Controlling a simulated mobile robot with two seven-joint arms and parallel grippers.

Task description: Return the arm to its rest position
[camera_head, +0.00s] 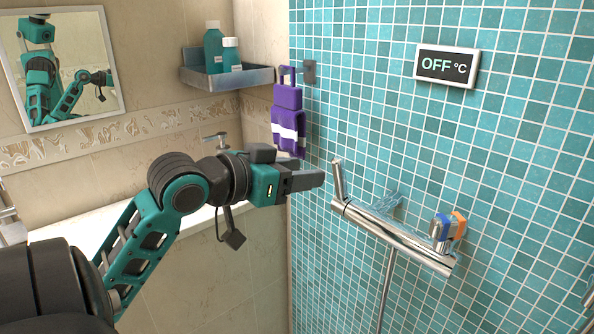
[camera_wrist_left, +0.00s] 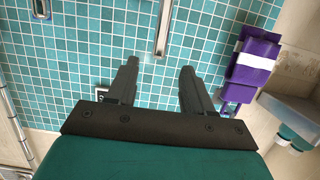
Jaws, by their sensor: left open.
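My left arm (camera_head: 185,190) reaches in from the left in the head view, with a teal and black wrist. My left gripper (camera_head: 318,177) is level with the upper end of the shower mixer, just left of its upright lever. In the left wrist view the two dark fingers of the left gripper (camera_wrist_left: 158,83) are apart with nothing between them. The chrome mixer bar (camera_head: 395,238) is on the teal tiled wall; whether the fingers touch it cannot be told, but a gap shows. My right gripper is not in view.
A corner shelf (camera_head: 228,79) holds teal bottles. A display (camera_head: 447,65) reads OFF °C. A mirror (camera_head: 62,66) hangs at upper left.

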